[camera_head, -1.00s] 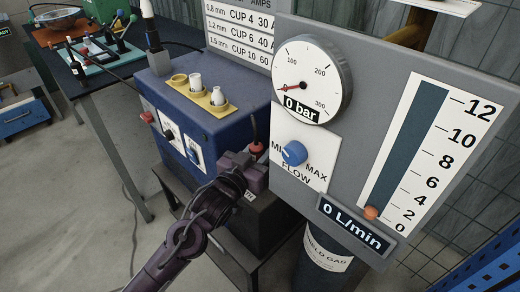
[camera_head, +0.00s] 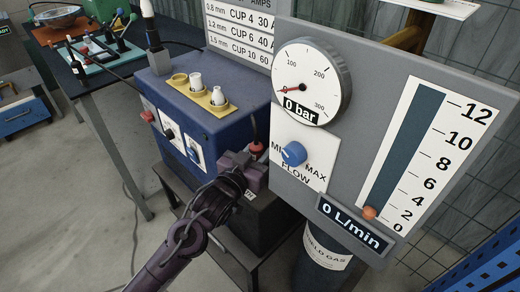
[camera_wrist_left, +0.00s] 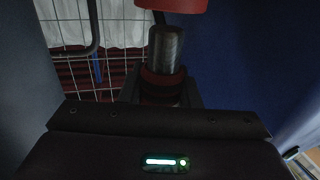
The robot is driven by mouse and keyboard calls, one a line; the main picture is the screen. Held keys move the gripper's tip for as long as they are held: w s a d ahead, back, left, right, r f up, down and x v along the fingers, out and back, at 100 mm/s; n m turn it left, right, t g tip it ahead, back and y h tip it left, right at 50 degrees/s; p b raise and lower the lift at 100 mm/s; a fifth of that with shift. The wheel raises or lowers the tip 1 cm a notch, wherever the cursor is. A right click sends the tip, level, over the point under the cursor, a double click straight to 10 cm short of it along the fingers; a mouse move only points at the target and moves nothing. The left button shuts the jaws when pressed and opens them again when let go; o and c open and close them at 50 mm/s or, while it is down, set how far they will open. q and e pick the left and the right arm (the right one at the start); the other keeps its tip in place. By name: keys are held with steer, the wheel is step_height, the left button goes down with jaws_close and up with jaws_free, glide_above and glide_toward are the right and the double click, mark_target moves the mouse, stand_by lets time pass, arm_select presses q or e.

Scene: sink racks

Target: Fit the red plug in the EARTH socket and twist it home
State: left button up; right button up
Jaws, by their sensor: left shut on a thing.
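The red plug (camera_head: 256,147) shows as a small red end with a dark lead rising from it, beside the blue machine (camera_head: 207,125). My left gripper (camera_head: 250,163) is shut on it, low between the machine and the grey gauge panel. In the left wrist view, a dark ribbed cylinder (camera_wrist_left: 166,48) with a red band (camera_wrist_left: 163,84) stands between my fingers, and a red part (camera_wrist_left: 172,5) shows at the top edge. My right gripper is not in view.
The grey panel (camera_head: 368,75) with a gauge, blue flow knob (camera_head: 293,153) and scale stands close to the right of my gripper. A gas cylinder (camera_head: 318,258) stands below the panel. Floor at left is open.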

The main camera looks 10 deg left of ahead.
arm_select(q)
steer(key=shift+r+p, duration=0.1)
steer(key=shift+p, duration=0.3)
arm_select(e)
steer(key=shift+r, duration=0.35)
